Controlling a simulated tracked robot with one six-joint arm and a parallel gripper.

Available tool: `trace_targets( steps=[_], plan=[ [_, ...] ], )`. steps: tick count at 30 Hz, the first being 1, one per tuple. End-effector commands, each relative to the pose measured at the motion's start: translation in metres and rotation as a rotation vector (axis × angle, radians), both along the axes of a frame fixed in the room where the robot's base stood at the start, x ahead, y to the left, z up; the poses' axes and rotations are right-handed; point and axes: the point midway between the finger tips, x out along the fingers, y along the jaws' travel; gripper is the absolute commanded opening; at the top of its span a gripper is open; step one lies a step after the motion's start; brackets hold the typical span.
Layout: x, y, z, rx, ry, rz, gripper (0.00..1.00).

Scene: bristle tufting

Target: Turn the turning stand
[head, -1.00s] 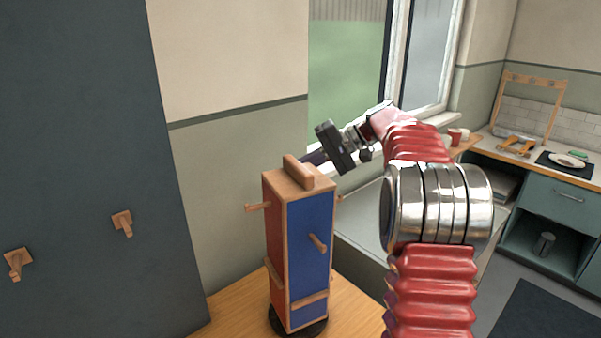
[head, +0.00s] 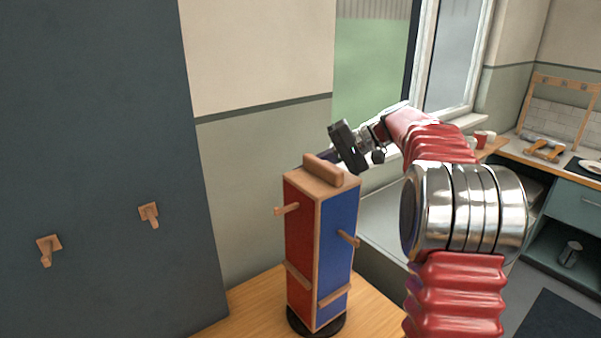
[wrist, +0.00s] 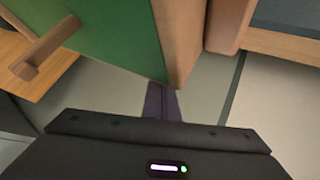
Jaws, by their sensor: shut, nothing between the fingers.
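The turning stand (head: 303,225) is a tall wooden-edged box on a round dark base (head: 316,322). In the head view its red face is at left and its blue face (head: 338,245) at right, with wooden pegs and ledges. A wooden handle block (head: 322,168) is on top. My gripper (head: 328,156) is shut and empty at the stand's far upper side, its tips partly hidden behind the handle. In the wrist view its purple fingers (wrist: 162,103) meet the lower corner of the green face (wrist: 95,35); I cannot tell whether they touch.
The stand is on a wooden table (head: 250,298). A dark panel (head: 90,140) with two wooden hooks (head: 149,214) is at left. A window (head: 375,60) is behind my arm. A kitchen counter (head: 510,155) with cups and other items is at the right.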

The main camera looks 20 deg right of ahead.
Motion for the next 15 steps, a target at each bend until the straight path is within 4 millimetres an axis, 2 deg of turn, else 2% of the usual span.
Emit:
trace_targets(
  steps=[8,15],
  plan=[
    [0.001,-0.004,0.000,0.000,0.000,0.001,0.00],
    [0.007,-0.028,-0.002,0.000,0.000,0.006,0.00]
  ],
)
